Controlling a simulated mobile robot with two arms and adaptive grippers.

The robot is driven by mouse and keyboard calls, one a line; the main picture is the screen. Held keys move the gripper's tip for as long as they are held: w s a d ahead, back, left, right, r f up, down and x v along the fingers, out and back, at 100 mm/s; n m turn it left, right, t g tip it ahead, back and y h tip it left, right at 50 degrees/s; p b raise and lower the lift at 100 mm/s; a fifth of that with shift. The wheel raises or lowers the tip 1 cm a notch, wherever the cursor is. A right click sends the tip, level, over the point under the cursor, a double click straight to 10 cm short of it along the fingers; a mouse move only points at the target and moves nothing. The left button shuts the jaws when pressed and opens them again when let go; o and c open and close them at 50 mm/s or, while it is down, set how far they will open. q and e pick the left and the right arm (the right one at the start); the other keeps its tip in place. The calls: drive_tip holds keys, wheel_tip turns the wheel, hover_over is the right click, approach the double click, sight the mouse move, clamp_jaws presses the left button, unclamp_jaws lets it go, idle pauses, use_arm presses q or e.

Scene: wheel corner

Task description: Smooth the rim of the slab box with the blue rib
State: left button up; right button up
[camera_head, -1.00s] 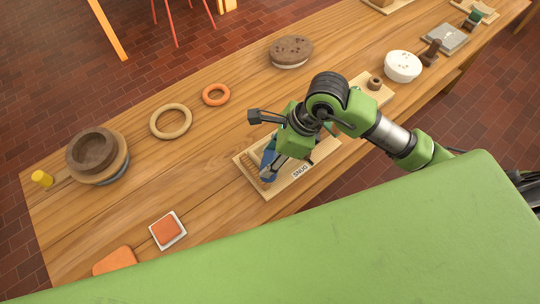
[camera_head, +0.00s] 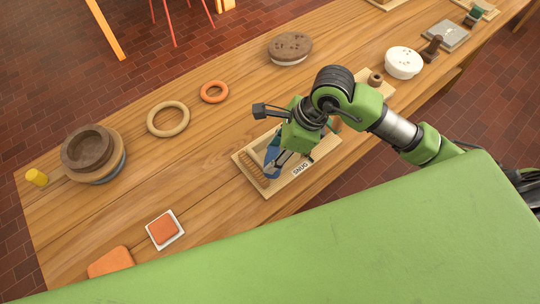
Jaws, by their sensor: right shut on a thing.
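A blue rib (camera_head: 272,149) shows at my right gripper (camera_head: 276,168), which is shut on it. The gripper is over a wooden tray (camera_head: 241,159) marked "SNUG" at the middle of the table; I cannot tell whether the rib still touches the tray. A brown, open-topped clay piece (camera_head: 88,149), seemingly the slab box, sits on a round board at the far left of the table, with its rim facing up. It is well apart from the gripper. My left gripper is not in view.
A brush-like wooden piece (camera_head: 252,169) lies in the tray. A tan ring (camera_head: 168,119), an orange ring (camera_head: 214,92), a speckled round piece (camera_head: 290,46) and a white round piece (camera_head: 403,62) are on the table. A yellow-capped item (camera_head: 36,177) stands beside the brown piece.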

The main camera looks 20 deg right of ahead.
drive_tip(key=shift+w+d+r+b, duration=0.1)
drive_tip(key=shift+w+d+b, duration=0.1)
drive_tip(key=shift+d, duration=0.3)
drive_tip(key=shift+w+d+b, duration=0.15)
drive_tip(key=shift+d, duration=0.3)
drive_tip(key=shift+w+d+f+b, duration=0.1)
drive_tip(key=shift+w+d+b, duration=0.15)
drive_tip(key=shift+d+b, duration=0.3)
drive_tip(key=shift+w+d+f+b, duration=0.1)
drive_tip(key=shift+w+d+b, duration=0.15)
drive_tip(key=shift+d, duration=0.4)
drive_tip(key=shift+d+r, duration=0.1)
drive_tip(key=shift+d, duration=0.25)
drive_tip(key=shift+w+d+b, duration=0.1)
drive_tip(key=shift+b, duration=0.2)
drive_tip(key=shift+w+d+b, duration=0.3)
drive_tip(key=shift+d+b, duration=0.15)
drive_tip(key=shift+d, duration=0.3)
drive_tip(key=shift+w+d+b, duration=0.25)
drive_tip(key=shift+d+b, duration=0.15)
drive_tip(key=shift+d, duration=0.3)
drive_tip(key=shift+w, duration=0.15)
